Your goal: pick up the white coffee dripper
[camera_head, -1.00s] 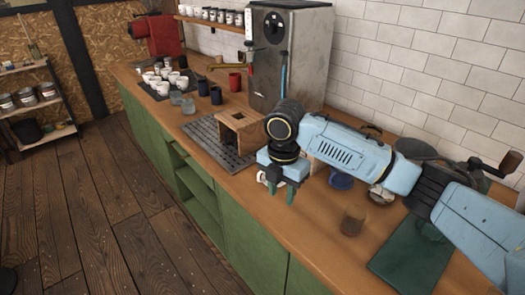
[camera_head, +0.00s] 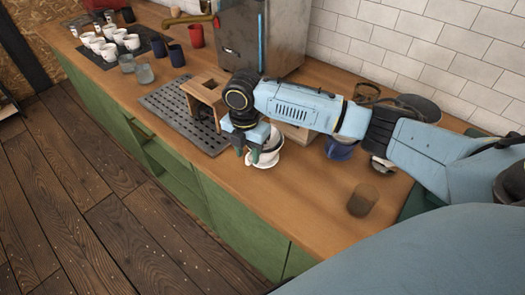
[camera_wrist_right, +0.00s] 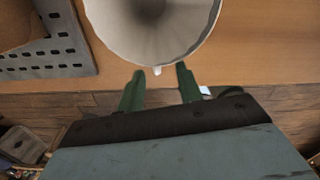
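The white coffee dripper (camera_head: 270,153) is near the front edge of the wooden counter, partly hidden behind my right gripper (camera_head: 253,160). In the right wrist view the dripper (camera_wrist_right: 155,25) is a wide white cone seen from above, cut off by the top edge. The green fingers of my right gripper (camera_wrist_right: 159,72) are spread apart just below its rim. A small white tab of the dripper shows between the fingertips. I cannot tell whether either finger touches it. My left gripper is not in view.
A wooden stand (camera_head: 206,97) and a grey perforated mat (camera_head: 178,110) are left of the gripper. A blue cup (camera_head: 341,148) and a brown canister (camera_head: 363,200) are to the right. Several white cups (camera_head: 108,45) stand at the far left. The counter's front strip is clear.

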